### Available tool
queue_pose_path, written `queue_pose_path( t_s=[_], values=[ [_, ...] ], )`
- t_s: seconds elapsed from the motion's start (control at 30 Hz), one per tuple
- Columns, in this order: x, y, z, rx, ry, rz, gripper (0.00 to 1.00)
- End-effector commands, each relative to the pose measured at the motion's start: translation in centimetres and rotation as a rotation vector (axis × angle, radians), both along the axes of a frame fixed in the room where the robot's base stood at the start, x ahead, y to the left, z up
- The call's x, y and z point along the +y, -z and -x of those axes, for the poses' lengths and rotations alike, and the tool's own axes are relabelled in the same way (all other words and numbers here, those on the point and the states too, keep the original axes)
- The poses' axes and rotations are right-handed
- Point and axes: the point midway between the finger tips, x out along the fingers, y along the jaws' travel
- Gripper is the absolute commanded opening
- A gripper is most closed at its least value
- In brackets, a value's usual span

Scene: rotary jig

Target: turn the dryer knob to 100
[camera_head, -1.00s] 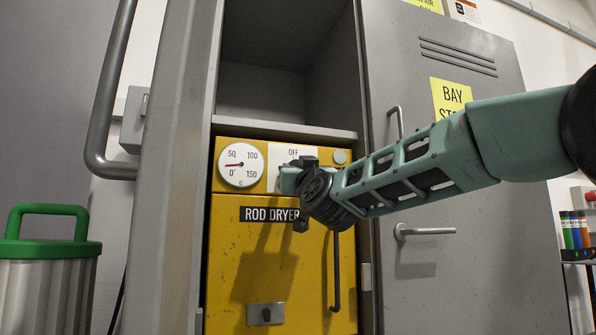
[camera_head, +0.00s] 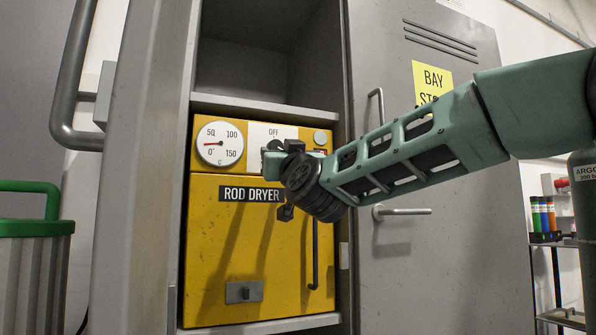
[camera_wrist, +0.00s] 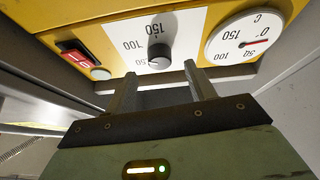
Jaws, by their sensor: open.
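The yellow rod dryer (camera_head: 215,260) sits on a shelf in a grey locker. Its dark round knob (camera_wrist: 159,55) shows in the wrist view, on a white scale plate (camera_wrist: 185,28) with 50, 100 and 150 printed on it.
A red rocker switch (camera_wrist: 78,55) and a small round button (camera_wrist: 100,74) are on the panel beside the plate. A grey locker door (camera_head: 440,230) stands to the right. A green-lidded bin (camera_head: 30,225) stands at the left.

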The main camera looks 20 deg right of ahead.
Motion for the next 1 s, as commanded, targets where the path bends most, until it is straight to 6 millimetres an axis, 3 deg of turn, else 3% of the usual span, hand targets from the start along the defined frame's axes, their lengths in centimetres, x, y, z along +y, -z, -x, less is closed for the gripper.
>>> queue_pose_path(
  t_s=[0.3,0.5,0.7,1.0],
  values=[
    [0.1,3.5,6.9,0.0,0.0,0.001,0.55],
    [0.1,5.2,10.1,0.0,0.0,0.001,0.55],
    [0.2,6.0,11.7,0.0,0.001,0.0,0.55],
    [0.2,6.1,11.9,0.0,0.001,0.0,0.55]
  ],
)
